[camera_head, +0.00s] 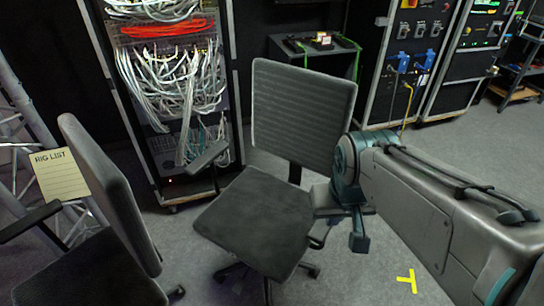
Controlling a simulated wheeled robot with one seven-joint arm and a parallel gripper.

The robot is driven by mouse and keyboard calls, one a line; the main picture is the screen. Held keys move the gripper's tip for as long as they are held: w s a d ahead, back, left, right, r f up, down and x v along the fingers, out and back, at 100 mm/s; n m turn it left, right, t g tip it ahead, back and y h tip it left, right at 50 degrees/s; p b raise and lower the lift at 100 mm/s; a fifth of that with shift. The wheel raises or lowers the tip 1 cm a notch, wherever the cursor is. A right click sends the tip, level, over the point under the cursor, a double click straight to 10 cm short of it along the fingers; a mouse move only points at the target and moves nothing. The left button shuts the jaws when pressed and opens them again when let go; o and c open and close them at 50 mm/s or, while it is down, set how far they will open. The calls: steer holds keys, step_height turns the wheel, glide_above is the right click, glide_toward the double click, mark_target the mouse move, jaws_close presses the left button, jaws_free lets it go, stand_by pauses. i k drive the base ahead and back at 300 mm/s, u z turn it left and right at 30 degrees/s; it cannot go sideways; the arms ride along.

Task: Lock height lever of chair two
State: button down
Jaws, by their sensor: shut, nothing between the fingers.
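A grey office chair (262,222) stands in the middle of the view, its ribbed backrest (303,112) toward the back. A second grey chair (108,195) is at the left, partly cut off by the frame. No label shows which of them is chair two. A small dark part (318,240) shows at the right edge of the middle chair's seat; I cannot tell if it is the height lever. My gripper (358,243) is shut and empty, pointing down just right of that seat. My wrist hides part of the chair's right side. I cannot tell if they touch.
A rack with white and red cables (172,85) stands behind the chairs. A rig list sheet (62,175) hangs by a metal truss at the left. Equipment cases (405,60) stand at the back right. Yellow tape (408,280) marks clear floor at the lower right.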

mark_target(240, 283)
steer(key=u, duration=0.95)
steer(key=k, duration=1)
steer(key=z, duration=0.45)
